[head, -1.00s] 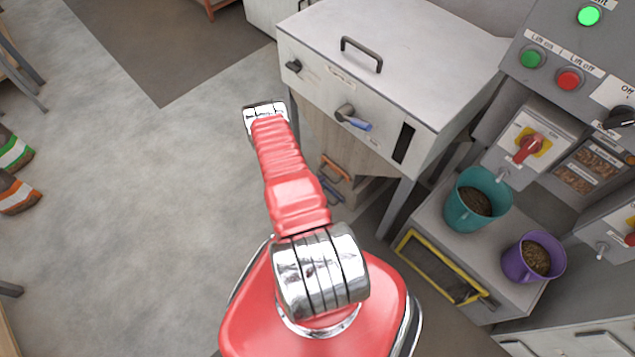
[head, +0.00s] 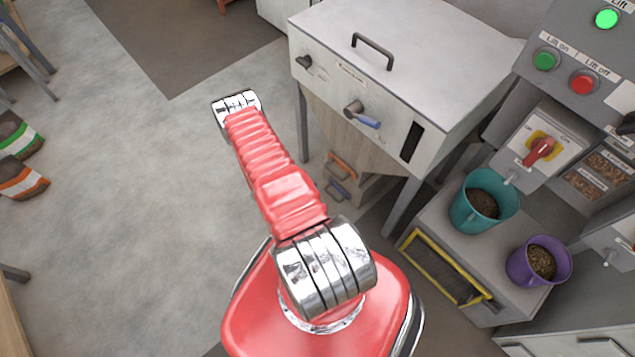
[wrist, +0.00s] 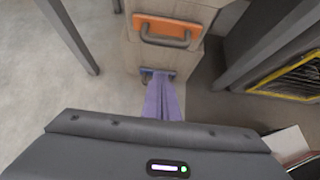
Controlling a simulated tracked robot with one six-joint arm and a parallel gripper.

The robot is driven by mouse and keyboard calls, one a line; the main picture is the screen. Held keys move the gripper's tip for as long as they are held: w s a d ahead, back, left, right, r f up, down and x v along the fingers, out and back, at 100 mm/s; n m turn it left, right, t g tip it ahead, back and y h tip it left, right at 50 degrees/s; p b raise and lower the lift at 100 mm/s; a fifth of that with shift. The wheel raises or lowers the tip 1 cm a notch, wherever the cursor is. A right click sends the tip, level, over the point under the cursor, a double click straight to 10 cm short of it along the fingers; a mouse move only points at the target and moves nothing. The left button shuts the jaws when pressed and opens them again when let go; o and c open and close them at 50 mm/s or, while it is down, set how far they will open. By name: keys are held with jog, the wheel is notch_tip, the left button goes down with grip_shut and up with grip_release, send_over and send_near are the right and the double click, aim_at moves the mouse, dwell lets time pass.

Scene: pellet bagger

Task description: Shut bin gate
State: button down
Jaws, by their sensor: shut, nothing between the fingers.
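No label reading "bin gate" is legible. Below the white cabinet, a wooden-sided bin carries an orange handle (head: 342,165) above a blue handle (head: 337,190). The wrist view shows the orange handle plate (wrist: 165,30) with a grey grip, and the blue handle (wrist: 147,72) partly hidden behind my fingers. My gripper (wrist: 160,78) shows as two lavender fingers, shut together and empty, pointing at the blue handle; I cannot tell whether they touch it. My gripper is hidden in the head view. A blue-tipped lever (head: 362,118) sits on the white cabinet (head: 440,50) front.
Cabinet legs (wrist: 70,35) flank the bin. At right stand a yellow-framed opening (head: 445,270), a teal bucket (head: 470,215), a purple bucket (head: 520,262) and a red switch (head: 540,150).

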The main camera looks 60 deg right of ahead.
jog(key=v, duration=0.3)
jog(key=shift+w+a+r, duration=0.1)
jog(key=shift+a+r, duration=0.15)
dwell(0.5)
